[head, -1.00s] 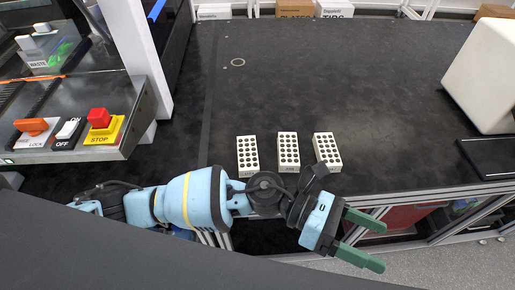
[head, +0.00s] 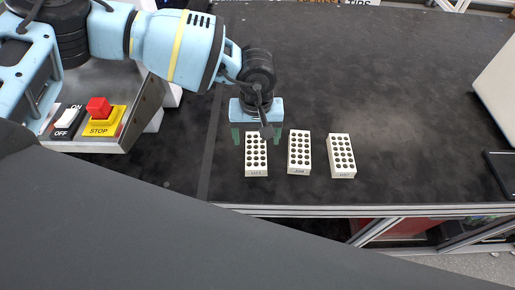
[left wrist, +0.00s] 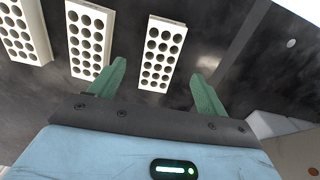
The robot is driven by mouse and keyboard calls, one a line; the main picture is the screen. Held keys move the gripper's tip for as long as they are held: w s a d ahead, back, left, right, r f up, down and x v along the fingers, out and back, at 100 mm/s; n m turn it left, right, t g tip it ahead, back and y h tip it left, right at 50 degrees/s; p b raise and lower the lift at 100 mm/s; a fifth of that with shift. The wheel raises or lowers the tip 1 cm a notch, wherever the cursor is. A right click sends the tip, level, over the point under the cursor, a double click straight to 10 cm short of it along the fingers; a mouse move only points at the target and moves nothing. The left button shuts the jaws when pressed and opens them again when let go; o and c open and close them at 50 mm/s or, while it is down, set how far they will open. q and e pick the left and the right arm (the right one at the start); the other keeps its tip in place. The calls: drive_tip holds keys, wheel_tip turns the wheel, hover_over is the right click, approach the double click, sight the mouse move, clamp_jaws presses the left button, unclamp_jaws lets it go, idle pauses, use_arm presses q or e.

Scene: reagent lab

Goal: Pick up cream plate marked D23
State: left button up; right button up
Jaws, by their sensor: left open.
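Three cream plates with rows of dark round holes stand in a row near the front edge of the dark bench. The left one (head: 256,160) has a small front label that looks like D23, though it is blurred. The middle plate (head: 299,153) and right plate (head: 341,157) have labels too small to read surely. My left gripper (head: 257,136) is open and empty, over the far end of the left plate. In the left wrist view, this plate (left wrist: 160,52) shows between the two green fingers (left wrist: 162,68), apart from both. My right gripper is not in view.
The other two plates stand close to the right of the left one. A control panel with a red stop button (head: 98,107) is at the left. A white block-shaped device (head: 497,90) stands at the right edge. The bench (head: 400,70) behind the plates is clear.

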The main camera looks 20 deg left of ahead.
sight(256, 149)
use_arm(q)
drive_tip(key=shift+a+f, duration=0.1)
drive_tip(key=shift+f, duration=1.05)
drive_tip(key=shift+w+a+f, duration=0.1)
drive_tip(key=shift+w+f, duration=0.1)
drive_tip(key=shift+f, duration=0.7)
drive_tip(key=shift+w+a+f, duration=0.1)
drive_tip(key=shift+w+f, duration=0.15)
drive_tip(key=shift+f, duration=0.7)
drive_tip(key=shift+w+f, duration=0.2)
drive_tip(key=shift+f, duration=0.7)
drive_tip(key=shift+c, duration=0.2)
drive_tip(key=c, duration=1)
drive_tip(key=shift+r, duration=0.15)
